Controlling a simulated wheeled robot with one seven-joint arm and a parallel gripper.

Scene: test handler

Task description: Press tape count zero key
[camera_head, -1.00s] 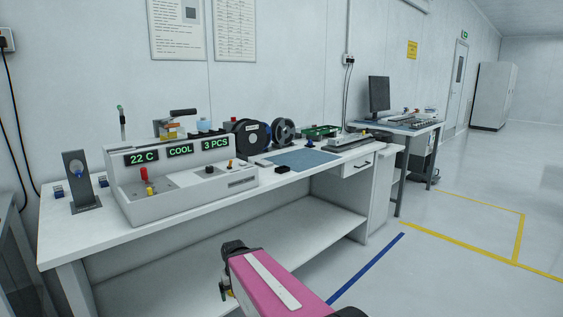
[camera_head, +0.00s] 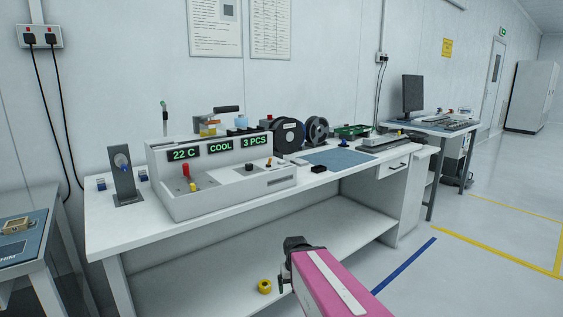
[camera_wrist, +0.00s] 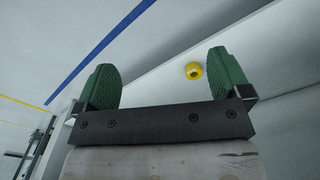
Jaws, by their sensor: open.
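The test handler (camera_head: 225,200) is a light grey box on the bench. Its green displays read "22 C", "COOL" and "3 PCS" (camera_head: 255,140). Below them are a red knob (camera_head: 186,170), a yellow knob, a black control (camera_head: 249,168) and small keys (camera_head: 270,163) at the right. I cannot tell which is the tape count zero key, as no labels are legible. In the wrist view my gripper (camera_wrist: 160,72) is open and empty, its green fingers wide apart. In the head view my pink arm is low in front of the bench, apart from the handler.
A yellow roll (camera_head: 265,287) lies on the bench's lower shelf (camera_head: 210,275); it also shows in the wrist view (camera_wrist: 193,70). Black reels (camera_head: 288,136) and a blue mat (camera_head: 340,158) are right of the handler. Another table (camera_head: 20,240) stands at left.

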